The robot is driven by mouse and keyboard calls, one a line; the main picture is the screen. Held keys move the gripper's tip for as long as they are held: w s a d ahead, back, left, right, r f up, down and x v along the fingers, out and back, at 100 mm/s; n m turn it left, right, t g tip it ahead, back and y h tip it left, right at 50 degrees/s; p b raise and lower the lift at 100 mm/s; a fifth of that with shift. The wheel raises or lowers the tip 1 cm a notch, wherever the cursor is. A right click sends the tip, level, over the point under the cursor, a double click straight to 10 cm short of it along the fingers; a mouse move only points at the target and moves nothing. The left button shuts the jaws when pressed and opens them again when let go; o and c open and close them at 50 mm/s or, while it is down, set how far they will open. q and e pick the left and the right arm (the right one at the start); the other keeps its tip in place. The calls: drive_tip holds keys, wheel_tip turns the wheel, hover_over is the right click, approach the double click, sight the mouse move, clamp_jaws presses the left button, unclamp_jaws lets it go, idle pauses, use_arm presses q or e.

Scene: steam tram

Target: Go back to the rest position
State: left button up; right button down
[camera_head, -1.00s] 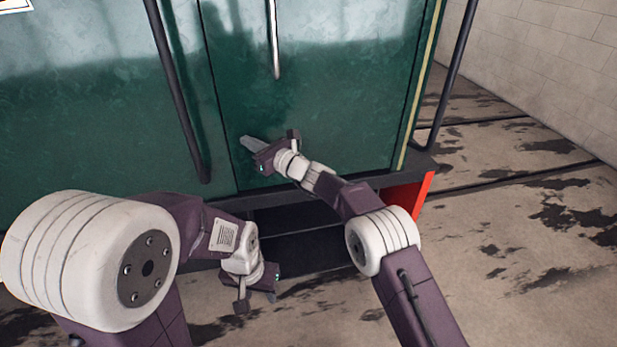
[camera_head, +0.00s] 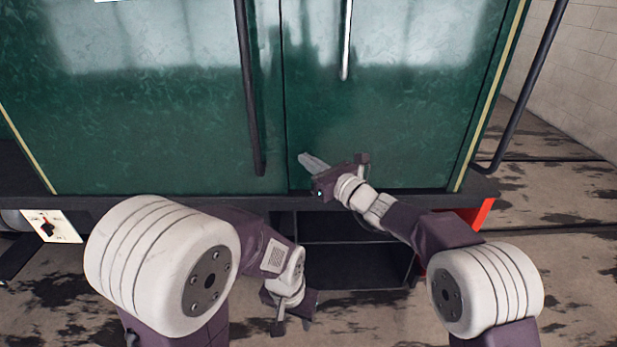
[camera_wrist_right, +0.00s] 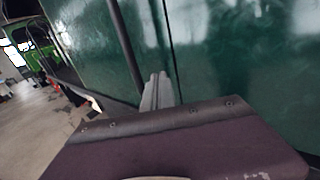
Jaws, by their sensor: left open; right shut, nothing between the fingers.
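My right gripper (camera_head: 308,160) is in front of the lower part of the green tram door, its fingers together and holding nothing. Its closed fingers also show in the right wrist view (camera_wrist_right: 158,92), pointing toward the green panels. I cannot tell whether they touch the door. My left gripper (camera_head: 292,322) hangs low in front of the step opening, turned downward and empty; its fingertips are small and partly hidden by its own body.
The green tram wall (camera_head: 140,120) fills the background, with a dark handrail (camera_head: 250,95) and a pale door handle (camera_head: 347,40). Dark steps (camera_head: 350,265) lie below the door. A switch plate (camera_head: 52,226) is at left. Stained floor (camera_head: 570,260) lies open at right.

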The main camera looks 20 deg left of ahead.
drive_tip(key=s, duration=0.1)
drive_tip(key=s+d, duration=0.1)
drive_tip(key=s, duration=0.1)
drive_tip(key=shift+d+b, duration=0.15)
drive_tip(key=shift+b, duration=0.15)
drive_tip(key=w+d+r+t+h+p, duration=0.2)
drive_tip(key=w+d+r+p, duration=0.15)
drive_tip(key=d+r, duration=0.5)
drive_tip(key=s+d+f+n+g+h+p, duration=0.1)
drive_tip(key=s+d+f+n+g+h, duration=0.3)
drive_tip(key=s+d+f+n, duration=0.7)
drive_tip(key=s+d+f+n+g+h+p, duration=0.1)
drive_tip(key=s+d+f+n+g+h, duration=0.4)
drive_tip(key=s+d+f+n+h, duration=0.4)
drive_tip(key=s+d+f+n, duration=0.1)
drive_tip(key=s+d+f, duration=0.2)
drive_tip(key=d, duration=0.3)
drive_tip(key=s+d+f+n, duration=0.2)
drive_tip(key=s+d+f, duration=0.2)
drive_tip(key=d, duration=0.3)
drive_tip(key=shift+d+f+n+g+h+p, duration=0.25)
drive_tip(key=shift+f+n+g+h+p, duration=0.05)
drive_tip(key=shift+f+p, duration=0.1)
